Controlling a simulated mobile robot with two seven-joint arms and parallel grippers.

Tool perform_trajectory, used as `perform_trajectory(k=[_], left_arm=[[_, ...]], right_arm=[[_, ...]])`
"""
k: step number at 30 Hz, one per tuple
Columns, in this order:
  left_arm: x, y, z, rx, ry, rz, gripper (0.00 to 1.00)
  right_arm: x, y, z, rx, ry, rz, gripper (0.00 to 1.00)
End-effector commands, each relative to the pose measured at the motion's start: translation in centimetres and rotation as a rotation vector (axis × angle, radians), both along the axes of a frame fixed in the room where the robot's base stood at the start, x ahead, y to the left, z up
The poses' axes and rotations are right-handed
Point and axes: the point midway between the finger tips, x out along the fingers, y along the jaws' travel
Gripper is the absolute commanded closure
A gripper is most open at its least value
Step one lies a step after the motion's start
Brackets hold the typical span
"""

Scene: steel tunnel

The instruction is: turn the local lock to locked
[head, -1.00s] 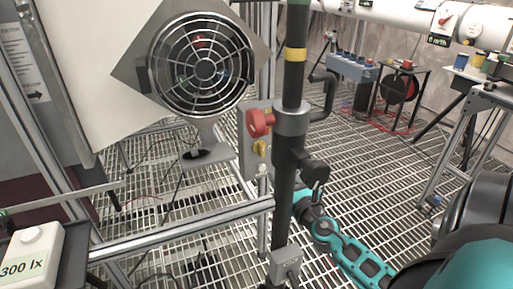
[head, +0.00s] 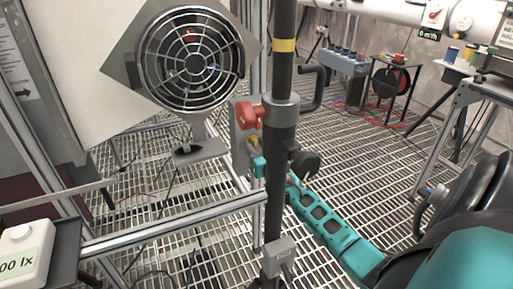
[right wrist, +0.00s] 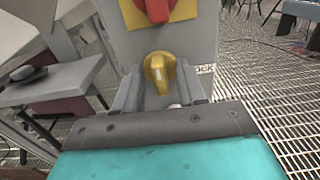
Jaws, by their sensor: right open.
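The lock shows in the right wrist view as a yellow knob (right wrist: 158,70) on a grey panel (right wrist: 200,30), its grip roughly upright. A label partly reading "OCK" (right wrist: 205,69) sits to its right. In the head view the yellow knob (head: 253,142) is small, below a red knob (head: 249,115). My right gripper (right wrist: 159,88) is open, with one finger on each side of the knob's lower part; I cannot tell whether they touch it. In the head view the right gripper (head: 257,164) is partly hidden behind a black post. The left gripper is not in view.
The black post (head: 278,190) with a grey collar stands in front of the panel. A caged fan (head: 195,63) is to the left, above a metal rail (head: 170,228). A red knob on a yellow plate (right wrist: 155,10) sits just above the lock.

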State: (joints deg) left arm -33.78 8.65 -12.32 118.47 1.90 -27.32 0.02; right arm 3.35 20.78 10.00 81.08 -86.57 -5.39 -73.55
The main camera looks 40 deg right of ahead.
Motion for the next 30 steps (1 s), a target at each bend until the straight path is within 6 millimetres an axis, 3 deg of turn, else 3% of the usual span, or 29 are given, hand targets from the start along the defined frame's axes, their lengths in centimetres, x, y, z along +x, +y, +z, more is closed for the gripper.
perform_trajectory(k=[6, 19, 30], left_arm=[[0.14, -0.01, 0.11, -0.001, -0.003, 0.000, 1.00], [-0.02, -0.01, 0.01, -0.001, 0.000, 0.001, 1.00], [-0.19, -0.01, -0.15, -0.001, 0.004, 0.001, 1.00]], right_arm=[[0.02, -0.01, 0.04, -0.001, 0.000, 0.000, 0.60], [-0.01, -0.01, 0.03, 0.000, 0.000, 0.000, 1.00], [-0.02, 0.00, 0.01, 0.014, -0.005, 0.000, 1.00]])
